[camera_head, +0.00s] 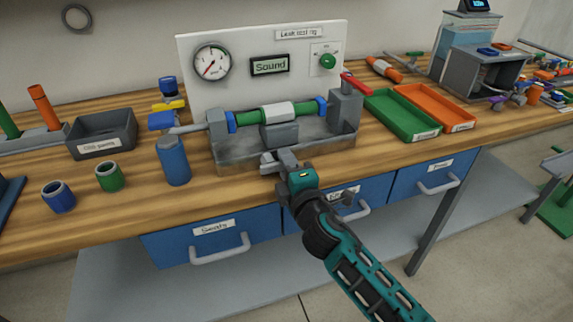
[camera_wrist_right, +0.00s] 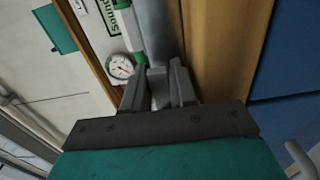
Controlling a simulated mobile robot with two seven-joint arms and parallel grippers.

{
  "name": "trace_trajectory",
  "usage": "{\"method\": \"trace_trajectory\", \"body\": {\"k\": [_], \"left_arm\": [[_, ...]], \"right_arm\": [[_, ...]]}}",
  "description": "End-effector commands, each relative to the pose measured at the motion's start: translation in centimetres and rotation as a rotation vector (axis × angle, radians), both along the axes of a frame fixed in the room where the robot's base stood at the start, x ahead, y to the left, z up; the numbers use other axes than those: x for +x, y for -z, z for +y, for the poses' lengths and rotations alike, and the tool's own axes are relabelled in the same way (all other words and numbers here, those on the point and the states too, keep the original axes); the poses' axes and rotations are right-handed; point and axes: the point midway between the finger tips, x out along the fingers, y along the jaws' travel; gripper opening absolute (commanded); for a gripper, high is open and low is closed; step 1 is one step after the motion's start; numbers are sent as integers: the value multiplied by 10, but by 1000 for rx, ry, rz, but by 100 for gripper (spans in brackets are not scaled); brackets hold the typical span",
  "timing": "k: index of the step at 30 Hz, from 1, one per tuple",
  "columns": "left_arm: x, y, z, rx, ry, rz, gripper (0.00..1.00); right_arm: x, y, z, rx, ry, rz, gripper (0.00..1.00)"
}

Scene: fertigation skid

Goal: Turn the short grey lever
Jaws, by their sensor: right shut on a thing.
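My right gripper (camera_head: 279,163) reaches to the front wall of the grey metal trough (camera_head: 235,157) of the leak testing rig. Its jaws are shut on a small grey piece, which looks like the short grey lever. In the right wrist view, this lever (camera_wrist_right: 158,86) shows between the two dark fingers, with the trough's grey wall just beyond. In the head view the fingers mostly hide it, and I cannot tell its angle. My left gripper is not in view.
Above the trough, a green tube (camera_head: 268,115) sits clamped between blue ends. The white panel (camera_head: 240,50) has a gauge and a "Sound" display. A blue cylinder (camera_head: 174,163) stands left of the trough.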

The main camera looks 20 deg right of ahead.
Motion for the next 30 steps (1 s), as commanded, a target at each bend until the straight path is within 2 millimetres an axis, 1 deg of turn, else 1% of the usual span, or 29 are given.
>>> {"method": "trace_trajectory", "body": {"k": [1,2,3,10,14,17,27,30], "left_arm": [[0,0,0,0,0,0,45],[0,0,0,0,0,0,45],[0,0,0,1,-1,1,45],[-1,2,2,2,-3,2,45],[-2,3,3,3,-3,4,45],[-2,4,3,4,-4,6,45],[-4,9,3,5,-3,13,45],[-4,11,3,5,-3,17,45]], "right_arm": [[0,1,0,5,-1,2,0],[0,1,0,4,-1,2,29],[0,1,0,4,-1,2,32],[-1,1,0,2,0,2,32],[-7,1,0,2,-1,2,32],[-20,2,-1,2,0,3,32],[-86,3,-3,4,0,5,32],[-102,3,-3,3,0,5,32]]}}
